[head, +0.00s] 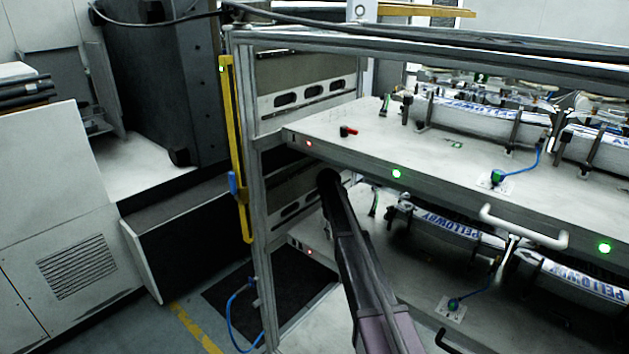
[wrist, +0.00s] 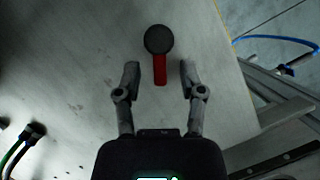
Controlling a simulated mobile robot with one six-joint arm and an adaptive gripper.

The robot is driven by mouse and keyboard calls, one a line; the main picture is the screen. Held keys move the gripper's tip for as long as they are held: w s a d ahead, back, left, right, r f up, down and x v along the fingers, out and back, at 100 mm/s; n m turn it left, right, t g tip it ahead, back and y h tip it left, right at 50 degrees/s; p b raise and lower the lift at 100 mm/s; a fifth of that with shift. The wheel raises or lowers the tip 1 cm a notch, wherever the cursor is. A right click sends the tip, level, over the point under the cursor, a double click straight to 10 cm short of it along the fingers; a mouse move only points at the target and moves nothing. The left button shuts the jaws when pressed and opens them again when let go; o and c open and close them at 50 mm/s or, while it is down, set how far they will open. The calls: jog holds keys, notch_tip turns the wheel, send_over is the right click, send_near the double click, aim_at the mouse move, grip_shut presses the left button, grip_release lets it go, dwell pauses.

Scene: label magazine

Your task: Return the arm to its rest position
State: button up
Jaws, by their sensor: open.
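In the wrist view my gripper (wrist: 159,82) is open, with one finger on each side of a red lever (wrist: 160,70) with a round dark grey hub. A gap shows between the lever and each finger. The lever lies on a pale shelf plate (wrist: 75,65). In the head view my arm (head: 360,260) reaches from the bottom edge up to the gap below the upper shelf (head: 325,128). My gripper is hidden there. Another red lever (head: 348,131) with a dark hub sits on the upper shelf.
A lower shelf (head: 310,317) lies under the upper one. A metal frame post (head: 257,200) and a yellow strip (head: 236,150) stand left of my arm. A white handle (head: 522,232) juts from the upper shelf's front. Blue hoses (head: 238,312) hang low; another hose end (wrist: 33,131) shows in the wrist view.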

jog(key=shift+s+r+p, duration=0.4)
jog(key=shift+s, duration=0.1)
jog(key=s+d+r+m+t+p, duration=0.1)
jog(key=s+r+p, duration=0.1)
jog(key=s, duration=0.8)
jog(key=s+d+r+m+t+p, duration=0.1)
jog(key=s+r+p, duration=0.2)
jog(key=s, duration=0.8)
jog(key=s+d+r+m+t+y+p, duration=0.1)
jog(key=s+r+t+p, duration=0.1)
jog(key=s, duration=0.8)
jog(key=r+p, duration=0.1)
jog(key=p, duration=0.1)
jog(key=shift+s+d+r+p, duration=0.15)
jog(key=shift+s+p, duration=0.15)
jog(key=shift+o, duration=0.2)
